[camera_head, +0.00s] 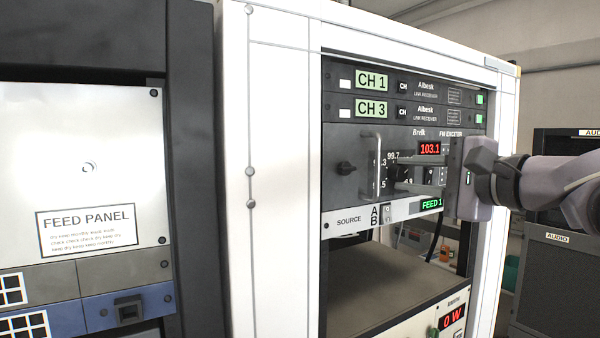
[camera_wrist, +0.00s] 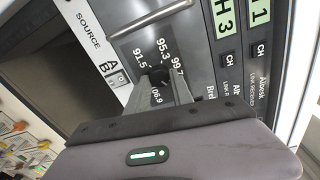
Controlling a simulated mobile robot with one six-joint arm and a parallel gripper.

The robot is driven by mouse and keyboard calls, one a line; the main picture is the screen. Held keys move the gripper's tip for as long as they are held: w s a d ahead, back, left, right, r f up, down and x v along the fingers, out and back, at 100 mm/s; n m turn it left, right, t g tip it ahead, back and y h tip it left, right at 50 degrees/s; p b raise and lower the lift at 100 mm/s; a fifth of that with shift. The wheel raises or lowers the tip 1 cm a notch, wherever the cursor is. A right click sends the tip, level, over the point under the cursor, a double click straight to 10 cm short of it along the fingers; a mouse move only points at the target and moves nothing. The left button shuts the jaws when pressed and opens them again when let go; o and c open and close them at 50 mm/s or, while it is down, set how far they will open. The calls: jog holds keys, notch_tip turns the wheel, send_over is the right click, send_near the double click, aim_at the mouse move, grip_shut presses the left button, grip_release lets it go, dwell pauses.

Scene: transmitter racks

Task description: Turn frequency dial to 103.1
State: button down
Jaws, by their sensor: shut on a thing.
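The frequency dial is a small dark knob (camera_wrist: 160,75) on the FM exciter panel (camera_head: 352,140), ringed by printed numbers such as 91.5, 95.3, 99.7 and 106.9. My gripper (camera_head: 400,173) reaches in from the right. Its two grey fingers are shut on the dial, as the wrist view (camera_wrist: 161,80) also shows. The fingers hide most of the dial in the head view, and its pointer cannot be made out. The red frequency display (camera_head: 430,149) above reads 103.1.
Receivers marked CH 1 (camera_head: 371,80) and CH 3 (camera_head: 371,108) sit above. A source switch (camera_head: 387,213) and a green FEED 1 display (camera_head: 431,204) are below. Open rack space lies beneath.

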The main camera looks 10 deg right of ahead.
jog(key=c, duration=1.1)
grip_release()
jog(key=b+v, duration=0.4)
jog(key=v, duration=1.3)
jog(key=shift+s+r, duration=0.1)
jog(key=shift+s, duration=0.15)
